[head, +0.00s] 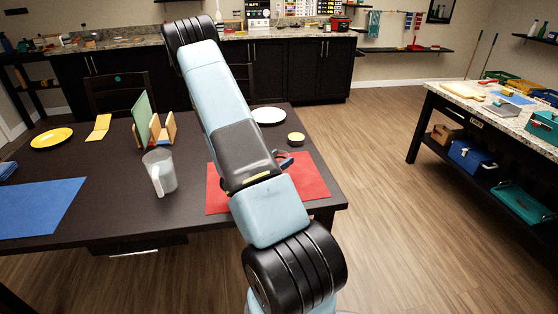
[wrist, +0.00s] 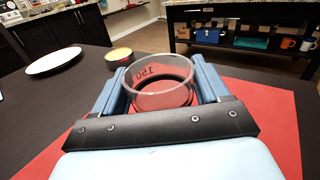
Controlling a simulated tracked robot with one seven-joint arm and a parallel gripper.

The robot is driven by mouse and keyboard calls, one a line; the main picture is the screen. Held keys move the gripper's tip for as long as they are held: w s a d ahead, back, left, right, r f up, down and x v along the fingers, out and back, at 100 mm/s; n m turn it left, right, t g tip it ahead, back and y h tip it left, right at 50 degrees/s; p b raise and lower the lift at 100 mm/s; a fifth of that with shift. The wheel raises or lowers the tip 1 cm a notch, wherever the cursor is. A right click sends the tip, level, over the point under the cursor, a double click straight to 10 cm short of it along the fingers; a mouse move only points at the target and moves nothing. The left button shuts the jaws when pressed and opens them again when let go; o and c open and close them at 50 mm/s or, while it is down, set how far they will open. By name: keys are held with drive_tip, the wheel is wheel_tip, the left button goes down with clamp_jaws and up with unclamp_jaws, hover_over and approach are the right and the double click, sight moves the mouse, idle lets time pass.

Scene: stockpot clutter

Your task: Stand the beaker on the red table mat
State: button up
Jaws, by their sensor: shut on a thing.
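The clear beaker (wrist: 160,97), with dark upside-down digits on its wall, is between the two blue fingers of my gripper (wrist: 160,80) in the wrist view. My gripper is shut on it. The beaker looks upright and is over the red table mat (wrist: 262,104). I cannot tell whether its base touches the mat. In the head view the red mat (head: 310,183) lies at the table's right end, partly hidden by my arm. A small part of my gripper (head: 285,159) shows there; the beaker is mostly hidden.
A yellow-topped bowl (head: 296,139) and a white plate (head: 268,116) stand just behind the mat. A translucent jug (head: 160,172) stands left of it. A wooden rack (head: 155,132), a yellow plate (head: 52,138) and a blue mat (head: 40,208) are farther left.

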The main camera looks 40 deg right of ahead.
drive_tip(key=shift+f, duration=0.15)
drive_tip(key=o, duration=1.1)
drive_tip(key=shift+w, duration=0.1)
drive_tip(key=shift+c, duration=0.2)
